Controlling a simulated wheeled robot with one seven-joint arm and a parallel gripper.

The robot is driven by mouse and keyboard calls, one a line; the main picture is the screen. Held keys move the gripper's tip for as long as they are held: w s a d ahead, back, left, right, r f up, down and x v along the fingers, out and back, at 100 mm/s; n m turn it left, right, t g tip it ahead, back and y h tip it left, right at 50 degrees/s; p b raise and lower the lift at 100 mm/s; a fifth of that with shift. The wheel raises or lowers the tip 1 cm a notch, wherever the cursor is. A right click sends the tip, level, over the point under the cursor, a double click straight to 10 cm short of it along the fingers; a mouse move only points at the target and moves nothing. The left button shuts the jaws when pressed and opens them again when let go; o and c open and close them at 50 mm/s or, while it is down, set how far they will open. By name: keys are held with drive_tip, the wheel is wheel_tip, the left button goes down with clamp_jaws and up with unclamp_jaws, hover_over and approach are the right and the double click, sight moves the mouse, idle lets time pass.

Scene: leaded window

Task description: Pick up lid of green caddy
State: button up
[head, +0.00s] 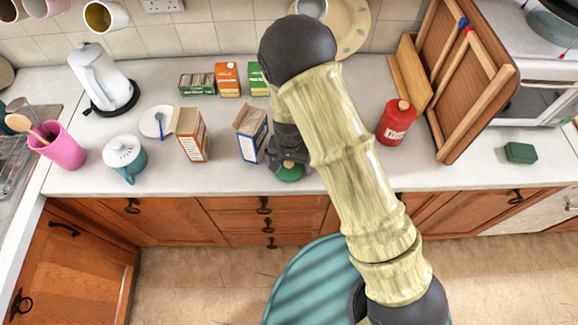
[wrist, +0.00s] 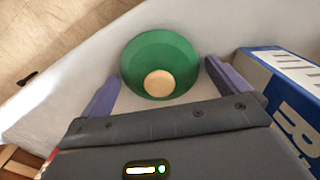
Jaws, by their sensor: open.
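The green caddy (wrist: 159,55) shows from above in the wrist view as a round green shape with a tan knob (wrist: 159,84) on its lid. In the head view only a bit of green (head: 290,173) shows below my gripper, near the counter's front edge. My gripper (wrist: 160,71) is open and empty, pointing down over the caddy. Its two purple-grey fingers stand left and right of the lid, apart from each other. I cannot tell how far the fingertips are above the knob. The caddy's body is hidden beneath the lid.
A blue-and-white box (head: 251,132) stands close by, beside the right finger in the wrist view (wrist: 285,95). An orange box (head: 191,134), teal pot (head: 125,158) and red canister (head: 396,122) stand farther off. Counter (head: 345,165) between caddy and canister is clear.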

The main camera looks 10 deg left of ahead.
drive_tip(key=c, duration=0.8)
drive_tip(key=shift+r, duration=0.1)
wheel_tip(320, 180, up, 10)
drive_tip(key=shift+f+b, duration=0.1)
drive_tip(key=shift+b, duration=0.85)
